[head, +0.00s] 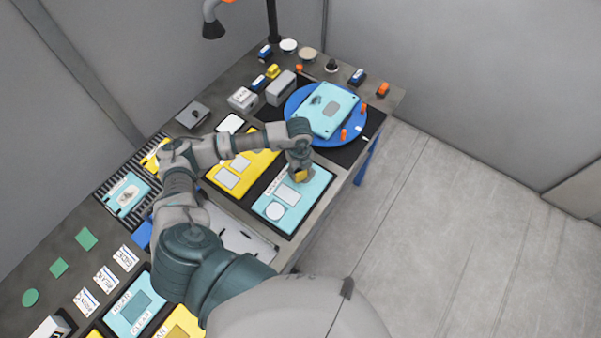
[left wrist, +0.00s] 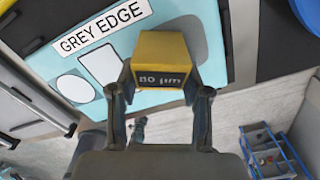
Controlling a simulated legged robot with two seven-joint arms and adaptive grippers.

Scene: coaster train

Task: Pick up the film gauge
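The film gauge is a small yellow block marked "80 µm", seen in the left wrist view (left wrist: 162,62) between my left fingers. My left gripper (left wrist: 160,92) is closed against both sides of it. In the head view the gauge (head: 300,176) shows as a yellow bit under my left gripper (head: 299,170), over the upper right part of the light-blue "GREY EDGE" panel (head: 286,212). I cannot tell whether the gauge touches the panel. My right gripper is not in view.
A blue turntable (head: 290,108) bearing a light-blue plate (head: 327,108) stands behind the gripper. A yellow panel (head: 257,160) lies to the left. Grey boxes (head: 280,88) and small coloured pieces stand at the back. The floor right of the table is clear.

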